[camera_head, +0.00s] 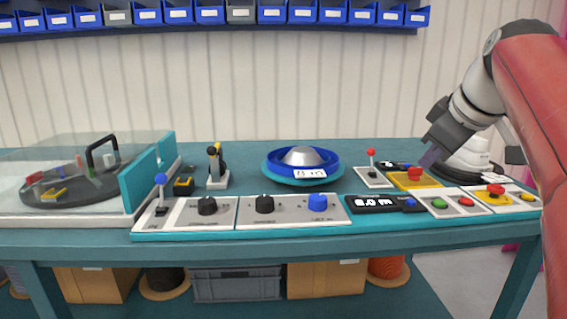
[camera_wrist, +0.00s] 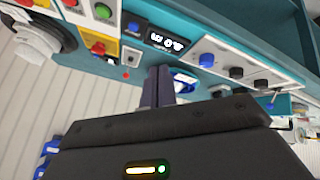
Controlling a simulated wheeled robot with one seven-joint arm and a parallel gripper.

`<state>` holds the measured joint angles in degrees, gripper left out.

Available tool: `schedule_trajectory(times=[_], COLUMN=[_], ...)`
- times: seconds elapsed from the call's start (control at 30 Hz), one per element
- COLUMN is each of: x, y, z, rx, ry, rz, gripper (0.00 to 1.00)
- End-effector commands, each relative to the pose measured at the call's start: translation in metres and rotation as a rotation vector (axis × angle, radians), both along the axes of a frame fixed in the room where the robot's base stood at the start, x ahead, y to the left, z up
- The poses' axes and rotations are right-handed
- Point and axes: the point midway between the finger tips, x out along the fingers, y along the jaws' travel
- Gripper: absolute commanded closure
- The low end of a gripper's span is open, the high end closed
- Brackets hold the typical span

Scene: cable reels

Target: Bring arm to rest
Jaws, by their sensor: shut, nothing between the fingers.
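My gripper (camera_head: 429,158) is at the right of the bench in the head view, at the end of my red and grey arm, and points down and left. Its fingers are together and hold nothing. It is close to the red button on a yellow plate (camera_head: 409,181); I cannot tell if they touch. In the wrist view the shut fingers (camera_wrist: 157,86) stand up in front of the control panel, with the display (camera_wrist: 166,42) just beyond them.
The teal bench (camera_head: 350,238) carries a blue dish (camera_head: 303,165) at the middle, a clear-covered reel unit (camera_head: 85,180) at the left, and levers, knobs and buttons along the front. A white device (camera_head: 465,160) stands behind the gripper. Blue bins (camera_head: 272,12) hang above.

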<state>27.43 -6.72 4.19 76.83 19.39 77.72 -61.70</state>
Motion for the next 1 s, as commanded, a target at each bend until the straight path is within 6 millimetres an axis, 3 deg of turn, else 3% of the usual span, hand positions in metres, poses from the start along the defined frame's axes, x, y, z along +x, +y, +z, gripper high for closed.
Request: schedule_trajectory(times=[0.17, 0.27, 0.5, 0.7, 0.8, 1.0], x=[-0.027, -0.053, -0.133, -0.177, -0.187, -0.190], y=[0.031, 0.051, 0.088, 0.097, 0.098, 0.099], z=[-0.038, -0.072, -0.183, -0.251, -0.266, -0.272], rx=[0.062, 0.107, 0.214, 0.270, 0.282, 0.286], ry=[0.049, 0.082, 0.146, 0.168, 0.171, 0.175], rz=[-0.115, -0.208, -0.454, -0.573, -0.600, -0.610], gripper=[1.00, 1.00, 1.00, 1.00, 1.00, 1.00])
